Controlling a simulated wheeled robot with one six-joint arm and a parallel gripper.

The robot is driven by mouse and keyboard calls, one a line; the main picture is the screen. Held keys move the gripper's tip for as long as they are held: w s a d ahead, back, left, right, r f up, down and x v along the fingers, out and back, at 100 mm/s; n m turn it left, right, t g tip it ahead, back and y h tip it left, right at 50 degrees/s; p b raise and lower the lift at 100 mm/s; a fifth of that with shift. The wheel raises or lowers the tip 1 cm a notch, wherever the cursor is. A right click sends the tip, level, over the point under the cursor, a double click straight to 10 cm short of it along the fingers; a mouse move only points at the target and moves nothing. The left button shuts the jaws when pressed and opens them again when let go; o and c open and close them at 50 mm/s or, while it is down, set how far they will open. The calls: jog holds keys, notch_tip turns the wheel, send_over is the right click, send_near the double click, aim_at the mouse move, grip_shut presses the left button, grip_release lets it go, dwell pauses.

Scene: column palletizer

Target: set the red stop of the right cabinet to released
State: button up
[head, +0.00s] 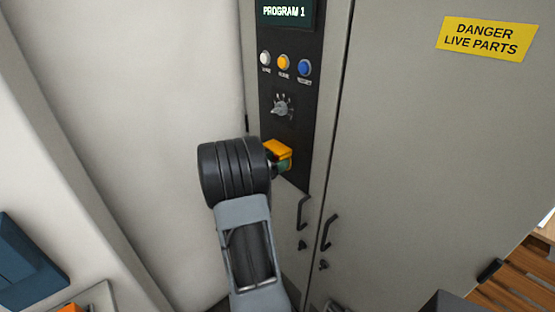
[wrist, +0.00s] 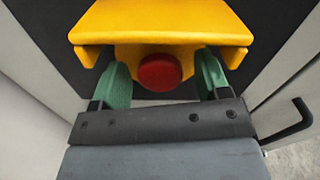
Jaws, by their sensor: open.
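The red stop (wrist: 159,72) is a round red button on a yellow housing with a projecting yellow hood (wrist: 160,22) above it, seen in the wrist view. My gripper (wrist: 163,75) is open, with one green finger on each side of the button and a gap between each finger and the red. In the head view the yellow housing (head: 279,151) sits low on the black panel, and my gripper (head: 281,165) is at its front. My wrist hides the button there. Whether the stop is pressed or released I cannot tell.
Above the housing on the black panel are a selector knob (head: 282,106), white, orange and blue buttons (head: 305,67), and a display (head: 285,12) reading PROGRAM 1. Door handles (head: 302,213) project below the panel. A yellow danger sign (head: 487,39) is on the grey door at right.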

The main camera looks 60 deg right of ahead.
jog(key=shift+s+d, duration=0.15)
jog(key=shift+d, duration=0.25)
jog(key=shift+c, duration=0.4)
